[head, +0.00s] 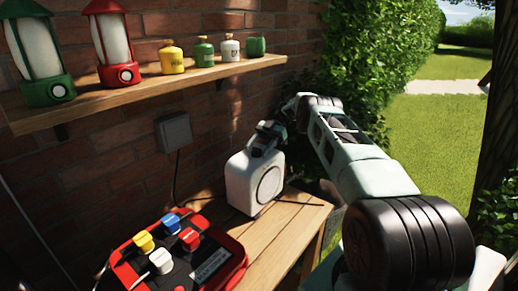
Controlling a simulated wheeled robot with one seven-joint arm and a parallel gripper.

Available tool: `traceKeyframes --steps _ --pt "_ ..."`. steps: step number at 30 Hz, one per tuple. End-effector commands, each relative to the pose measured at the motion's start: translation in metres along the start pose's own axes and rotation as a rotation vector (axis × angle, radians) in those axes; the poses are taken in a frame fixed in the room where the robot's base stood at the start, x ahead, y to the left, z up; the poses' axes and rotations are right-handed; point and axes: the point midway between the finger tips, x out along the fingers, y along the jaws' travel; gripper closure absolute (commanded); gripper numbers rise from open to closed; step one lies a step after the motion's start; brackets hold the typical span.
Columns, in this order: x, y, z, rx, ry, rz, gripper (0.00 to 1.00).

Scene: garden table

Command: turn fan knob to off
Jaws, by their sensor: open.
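A white box-shaped fan (241,184) with a round front grille stands on the wooden table against the brick wall. My arm reaches in from the right, and my gripper (262,150) is at the top of the fan. The gripper is open. I cannot make out the fan knob; the gripper covers part of the fan's top. I cannot tell whether the fingers touch anything there.
A red unit (232,262) with yellow, blue, red and white parts lies on the table (287,229) at the front left. A shelf (150,92) above holds two lanterns and several small canisters. A grey wall box (174,131) has a hanging cable. A hedge (385,50) stands behind my arm.

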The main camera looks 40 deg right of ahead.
Motion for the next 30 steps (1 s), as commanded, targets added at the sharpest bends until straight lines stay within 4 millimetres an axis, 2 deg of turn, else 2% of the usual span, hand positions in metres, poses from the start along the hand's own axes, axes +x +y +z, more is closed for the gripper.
traceKeyframes --steps 15,21,30 --pt "-0.033 0.000 -0.081 -0.003 0.001 0.001 0.43" --pt "-0.037 0.000 -0.089 0.000 0.000 0.001 0.43" --pt "-0.037 0.000 -0.089 -0.001 0.000 0.000 0.43"
